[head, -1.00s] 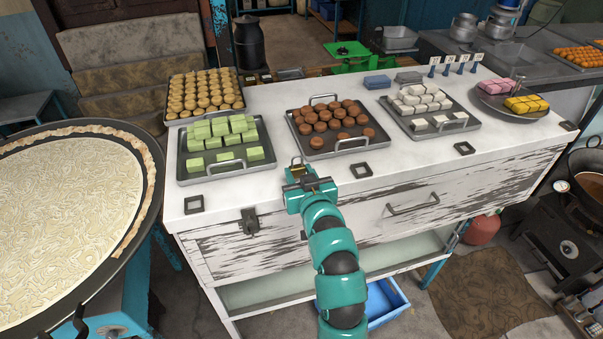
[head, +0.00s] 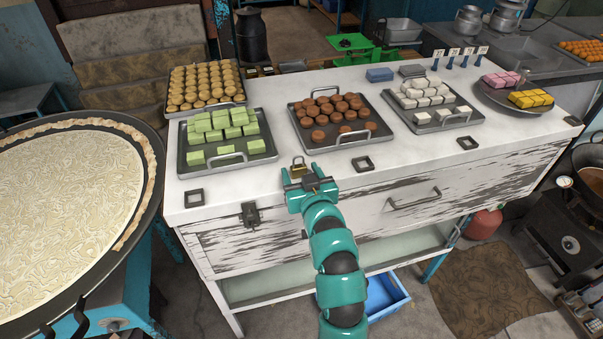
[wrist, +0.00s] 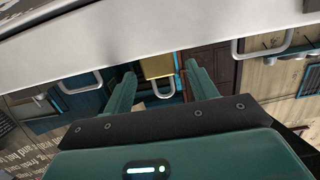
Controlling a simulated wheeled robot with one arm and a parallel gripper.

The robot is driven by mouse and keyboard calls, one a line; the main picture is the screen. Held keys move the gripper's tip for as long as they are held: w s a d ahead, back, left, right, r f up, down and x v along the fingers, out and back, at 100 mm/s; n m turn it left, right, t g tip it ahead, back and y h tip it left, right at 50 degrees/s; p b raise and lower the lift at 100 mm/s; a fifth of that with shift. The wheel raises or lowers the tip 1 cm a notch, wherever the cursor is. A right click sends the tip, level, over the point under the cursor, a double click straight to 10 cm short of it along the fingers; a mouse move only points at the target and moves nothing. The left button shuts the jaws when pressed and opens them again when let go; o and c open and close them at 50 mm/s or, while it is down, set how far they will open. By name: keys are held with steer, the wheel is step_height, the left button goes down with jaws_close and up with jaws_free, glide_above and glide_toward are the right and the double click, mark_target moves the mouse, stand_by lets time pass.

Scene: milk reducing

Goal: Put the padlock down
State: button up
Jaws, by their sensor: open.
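My gripper is teal and open. In the wrist view the padlock's gold body (wrist: 158,64) shows between the two spread fingers of my gripper (wrist: 160,76), with a visible gap on each side. The padlock seems to rest on the counter, but its contact with the top is hard to see.
A tray of green cubes (head: 184,157) lies to the left and a tray of brown sweets (head: 300,122) behind to the right. Small dark square frames (head: 194,198) lie along the counter's front edge. A latch (head: 250,214) hangs on the counter's front.

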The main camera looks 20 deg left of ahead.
steer(key=shift+s+d, duration=0.15)
steer(key=shift+s, duration=0.1)
steer(key=p+v, duration=0.8)
steer(key=v, duration=0.3)
steer(key=shift+s+d, duration=0.15)
steer(key=shift+s, duration=0.05)
